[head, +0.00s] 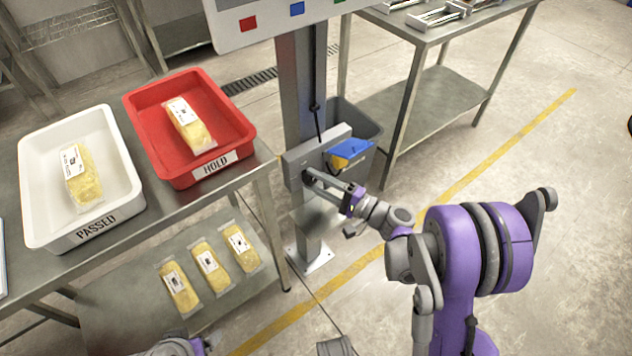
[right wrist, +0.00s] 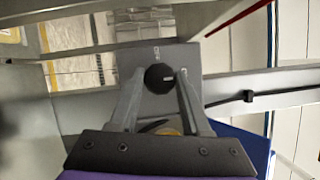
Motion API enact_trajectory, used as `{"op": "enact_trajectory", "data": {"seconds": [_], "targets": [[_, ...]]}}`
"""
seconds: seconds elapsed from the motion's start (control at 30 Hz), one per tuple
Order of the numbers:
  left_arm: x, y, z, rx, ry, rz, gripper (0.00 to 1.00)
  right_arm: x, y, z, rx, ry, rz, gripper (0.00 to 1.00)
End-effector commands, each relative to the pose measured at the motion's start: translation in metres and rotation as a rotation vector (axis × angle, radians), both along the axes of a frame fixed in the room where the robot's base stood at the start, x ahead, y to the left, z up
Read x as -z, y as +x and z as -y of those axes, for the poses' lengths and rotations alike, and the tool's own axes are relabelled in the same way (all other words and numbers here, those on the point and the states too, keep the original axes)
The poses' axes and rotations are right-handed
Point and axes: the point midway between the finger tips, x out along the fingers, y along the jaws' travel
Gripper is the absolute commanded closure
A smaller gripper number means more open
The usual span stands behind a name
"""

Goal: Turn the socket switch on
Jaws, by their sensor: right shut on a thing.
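A grey switch box (head: 318,150) is fixed to the upright post below the display. In the right wrist view the box face (right wrist: 134,60) carries a round black knob (right wrist: 158,78) with a pale mark pointing right, and small lettering too blurred to read. My right gripper (head: 309,178) is shut on the knob, one fingertip at each side; its fingers (right wrist: 158,80) show this in the wrist view. Only a piece of my left arm shows at the bottom edge.
A white PASSED tray (head: 33,190) and a red HOLD tray (head: 137,113) stand on the left table, each with a yellow pack. Several packs lie on its lower shelf (head: 120,320). A grey bin (head: 365,122) stands behind the box.

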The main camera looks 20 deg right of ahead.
Motion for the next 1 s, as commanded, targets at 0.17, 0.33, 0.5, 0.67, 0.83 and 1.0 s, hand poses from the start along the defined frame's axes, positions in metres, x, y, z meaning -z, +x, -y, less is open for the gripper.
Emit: {"op": "enact_trajectory", "data": {"seconds": [0.17,0.33,0.5,0.67,0.83,1.0], "targets": [[0.0011,0.0002,0.0,0.0,0.0,0.0,0.14,0.0001,-0.0001,0.0,0.0,0.017,-0.006,1.0],[0.001,0.0002,0.0,0.0,0.0,0.0,0.14,0.0,-0.0001,0.0,0.0,0.017,-0.006,1.0],[0.001,0.0002,0.0,0.0,0.0,0.0,0.14,0.0,-0.0002,-0.0001,0.0,0.017,-0.006,1.0],[0.001,0.0002,0.0,0.0,0.0,0.0,0.14,0.0,-0.0002,-0.0001,0.0,0.017,-0.006,0.24],[0.001,0.0002,0.0,0.0,0.0,0.0,0.14,0.0001,-0.0001,-0.0002,0.0,0.016,-0.006,0.23],[0.0006,0.0001,0.0,0.0,0.0,0.0,0.14,0.0002,-0.0019,0.0017,0.001,0.015,-0.006,0.23]]}}
